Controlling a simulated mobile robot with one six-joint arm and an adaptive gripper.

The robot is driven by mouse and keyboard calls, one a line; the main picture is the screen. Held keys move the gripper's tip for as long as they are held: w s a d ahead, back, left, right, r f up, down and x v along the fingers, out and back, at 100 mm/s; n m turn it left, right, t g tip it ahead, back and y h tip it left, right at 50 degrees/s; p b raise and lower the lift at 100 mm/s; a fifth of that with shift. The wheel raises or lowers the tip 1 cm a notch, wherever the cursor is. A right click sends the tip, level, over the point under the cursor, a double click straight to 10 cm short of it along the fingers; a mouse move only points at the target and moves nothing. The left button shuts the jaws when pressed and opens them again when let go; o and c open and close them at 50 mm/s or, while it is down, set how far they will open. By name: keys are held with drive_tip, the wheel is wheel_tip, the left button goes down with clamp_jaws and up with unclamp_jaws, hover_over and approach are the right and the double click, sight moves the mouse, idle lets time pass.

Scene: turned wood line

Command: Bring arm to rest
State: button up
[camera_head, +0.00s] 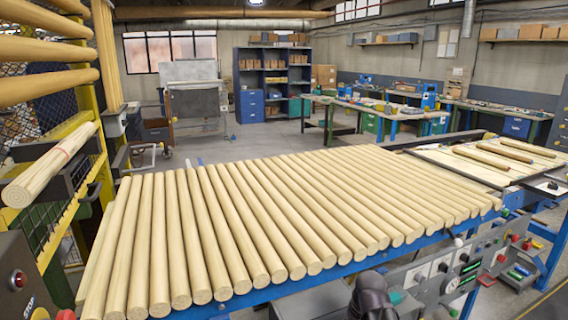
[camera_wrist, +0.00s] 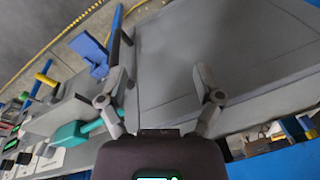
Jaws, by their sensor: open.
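My gripper (camera_wrist: 159,82) shows in the wrist view with its two fingers spread wide apart and nothing between them. Behind the fingers is a flat grey panel (camera_wrist: 235,60), apart from them as far as I can tell. A teal part (camera_wrist: 88,132) shows beside the left finger, partly hidden by it. In the head view, a dark rounded part at the bottom edge seems to be my arm; the gripper's fingers do not show there.
Many turned wood rods (camera_head: 250,220) lie side by side on the blue-framed line. A control panel (camera_head: 440,280) with knobs and buttons runs along its front. Open floor (camera_head: 250,140) lies behind.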

drive_tip(key=s+a+f+g+h+b, duration=0.1)
drive_tip(key=s+f+b, duration=0.1)
drive_tip(key=f+b, duration=0.9)
drive_tip(key=s+a+f+b, duration=0.1)
drive_tip(key=s+f+b, duration=0.2)
drive_tip(key=f+b, duration=0.8)
wheel_tip(320, 180, up, 32)
drive_tip(key=p, duration=3.2)
drive_tip(key=shift+w+n, duration=0.2)
drive_tip(key=shift+n, duration=0.1)
drive_tip(key=shift+f, duration=0.1)
